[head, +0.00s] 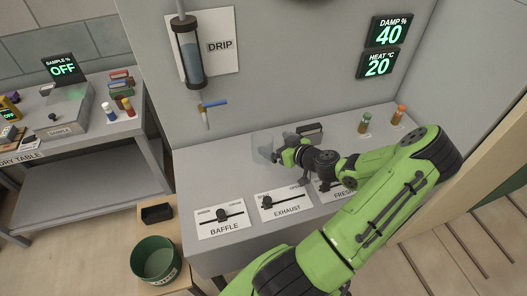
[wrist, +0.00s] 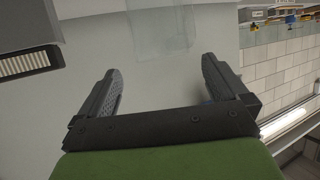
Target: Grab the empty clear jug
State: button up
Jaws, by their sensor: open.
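The clear jug (wrist: 163,32) is see-through and faint, at the top of the wrist view, just beyond the fingertips and roughly centred between them. I see nothing inside it. In the head view it shows only as a pale shape (head: 262,140) on the grey bench, beside my gripper and partly hard to make out. My gripper (wrist: 162,78) is open, with nothing between its two dark fingers. In the head view my gripper (head: 277,149) is low over the bench, close to the jug; whether it touches the jug cannot be told.
A dark box (head: 310,129) stands behind my gripper. The baffle slider (head: 220,215) and exhaust slider (head: 284,203) lie along the bench front. A green vial (head: 364,123) and an orange one (head: 398,115) stand right. The drip tube (head: 190,55) hangs above. Bench left of the jug is clear.

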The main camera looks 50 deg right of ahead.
aim_at(256, 136)
jog(key=p+x, duration=0.1)
jog(key=x, duration=0.6)
jog(key=shift+a, duration=0.15)
jog(key=shift+c, duration=1.1)
jog(key=shift+r, duration=0.1)
jog(key=c, duration=1.1)
